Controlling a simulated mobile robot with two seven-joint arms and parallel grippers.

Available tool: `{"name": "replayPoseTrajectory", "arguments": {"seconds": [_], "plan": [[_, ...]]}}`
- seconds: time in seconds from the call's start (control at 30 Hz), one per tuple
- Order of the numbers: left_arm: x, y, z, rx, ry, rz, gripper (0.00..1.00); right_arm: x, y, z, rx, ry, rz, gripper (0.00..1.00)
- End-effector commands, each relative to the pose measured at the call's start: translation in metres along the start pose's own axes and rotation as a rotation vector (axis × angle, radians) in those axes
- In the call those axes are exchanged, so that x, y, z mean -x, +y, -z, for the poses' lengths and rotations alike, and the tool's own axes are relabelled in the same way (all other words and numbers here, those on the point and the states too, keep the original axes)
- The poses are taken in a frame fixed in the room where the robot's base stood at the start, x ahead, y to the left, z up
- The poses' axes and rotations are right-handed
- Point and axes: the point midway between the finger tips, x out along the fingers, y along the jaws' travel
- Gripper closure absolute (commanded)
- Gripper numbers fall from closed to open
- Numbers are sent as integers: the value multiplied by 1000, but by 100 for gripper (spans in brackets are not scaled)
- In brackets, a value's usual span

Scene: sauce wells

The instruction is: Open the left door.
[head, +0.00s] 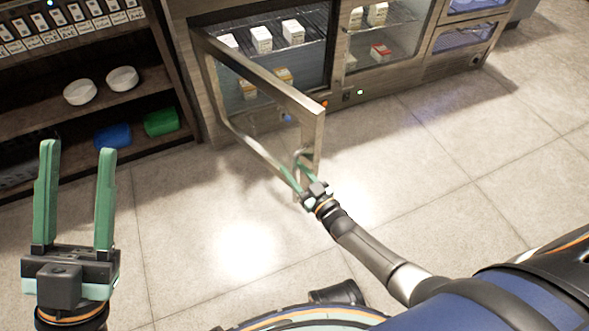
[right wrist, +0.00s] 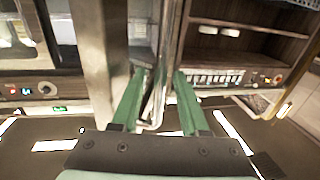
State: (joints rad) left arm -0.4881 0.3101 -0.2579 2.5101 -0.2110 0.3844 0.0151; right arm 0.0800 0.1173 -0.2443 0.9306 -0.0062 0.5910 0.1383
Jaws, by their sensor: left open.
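The left door (head: 262,78) is a framed glass door of the low cabinet. It stands swung well out from the cabinet front. Its handle (head: 297,155), a thin metal bar, is near the door's free edge. My right gripper (head: 299,173) is at this handle. In the right wrist view, the handle (right wrist: 162,95) runs between the two green fingers of my right gripper (right wrist: 160,75), which are spread with gaps beside the bar. My left gripper (head: 77,150) is open and empty at the far left, away from the door.
Small cartons (head: 262,39) stand on the cabinet shelves behind the door. An open shelf unit on the left holds white bowls (head: 122,79), a blue container (head: 113,135) and a green container (head: 161,122). The tiled floor (head: 440,150) in front is clear.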

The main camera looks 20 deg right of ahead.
Motion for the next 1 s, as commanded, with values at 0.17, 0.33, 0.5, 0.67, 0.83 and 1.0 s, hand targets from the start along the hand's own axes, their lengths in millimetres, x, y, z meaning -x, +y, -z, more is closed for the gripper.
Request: {"name": "replayPoseTrajectory", "arguments": {"seconds": [0.17,0.33,0.5,0.67,0.83,1.0], "plan": [[0,0,0,0,0,0,50,0,0,0,0,0,0,53],[-2,-1,2,1,1,1,50,5,0,1,0,-1,0,53],[-11,-7,12,10,7,7,50,32,0,2,0,-5,0,53],[-19,-13,22,16,14,14,50,69,0,2,0,-5,-1,53],[-24,-18,28,24,19,20,50,101,0,2,0,-3,-1,53],[-27,-19,31,18,23,19,50,120,0,1,0,-1,0,53]]}}
